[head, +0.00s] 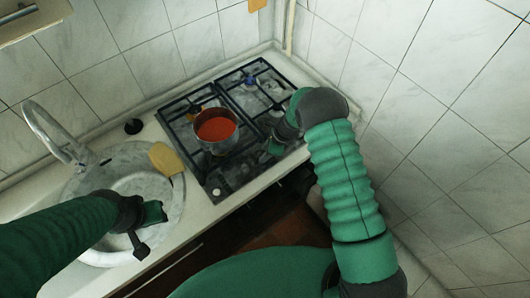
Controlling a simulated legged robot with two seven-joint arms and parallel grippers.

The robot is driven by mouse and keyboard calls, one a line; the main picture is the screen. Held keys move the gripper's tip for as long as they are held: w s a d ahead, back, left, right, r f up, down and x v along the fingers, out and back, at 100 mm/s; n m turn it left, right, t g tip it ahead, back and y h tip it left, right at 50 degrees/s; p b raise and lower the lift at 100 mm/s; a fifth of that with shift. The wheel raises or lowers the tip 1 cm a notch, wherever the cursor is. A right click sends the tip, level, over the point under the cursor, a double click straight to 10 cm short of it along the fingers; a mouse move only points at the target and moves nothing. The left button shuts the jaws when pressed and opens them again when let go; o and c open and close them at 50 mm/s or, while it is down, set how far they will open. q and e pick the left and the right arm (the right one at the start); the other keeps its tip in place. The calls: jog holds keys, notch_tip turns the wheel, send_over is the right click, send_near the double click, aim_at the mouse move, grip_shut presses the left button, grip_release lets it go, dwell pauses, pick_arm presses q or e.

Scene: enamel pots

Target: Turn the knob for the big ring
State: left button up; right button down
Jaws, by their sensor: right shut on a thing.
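The black gas hob (240,172) is set in the counter, with dark pan grates over its rings. A red-orange filled enamel pot (215,131) stands on the left grate. A pale round knob (216,191) shows at the hob's front left corner. My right gripper (275,147) is low at the hob's front right edge, shut on what appears to be a knob, which the gripper hides. I cannot tell from this view which ring it serves. My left gripper (149,226) hangs over the sink, away from the hob; its jaw opening is unclear.
A round sink (105,188) with a curved tap (52,135) lies left of the hob. A yellow cloth or sponge (166,159) rests on its rim. A small black object (133,126) sits on the counter behind. Tiled walls close off the back and right.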

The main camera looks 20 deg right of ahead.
jog(key=shift+d, duration=0.1)
jog(key=n+b, duration=0.1)
jog(key=n, duration=0.1)
jog(key=n+g+b, duration=0.1)
jog(key=n+b, duration=0.1)
jog(key=shift+w+f+g, duration=0.2)
jog(key=shift+g, duration=0.1)
jog(key=n+g+b, duration=0.1)
jog(key=n+b, duration=0.1)
jog(key=n+g+b, duration=0.1)
jog(key=n+b, duration=0.1)
jog(key=n, duration=0.1)
jog(key=shift+w+r+n+b, duration=0.1)
jog(key=shift+w+n+b, duration=0.1)
jog(key=shift+n+b, duration=0.1)
jog(key=n+b, duration=0.1)
jog(key=n, duration=0.1)
jog(key=n+g+h+b, duration=0.1)
jog(key=n+b, duration=0.1)
jog(key=shift+n+g, duration=0.3)
jog(key=shift+w+r+n+g+h+b, duration=0.15)
jog(key=shift+n+h+b, duration=0.1)
jog(key=shift+n, duration=0.35)
jog(key=shift+s+n+g+h+b, duration=0.1)
jog(key=shift+n+h+b, duration=0.1)
jog(key=shift+n, duration=0.4)
jog(key=shift+w+r+n+g+h+b, duration=0.15)
jog(key=shift+n+b, duration=0.1)
jog(key=shift+n, duration=0.35)
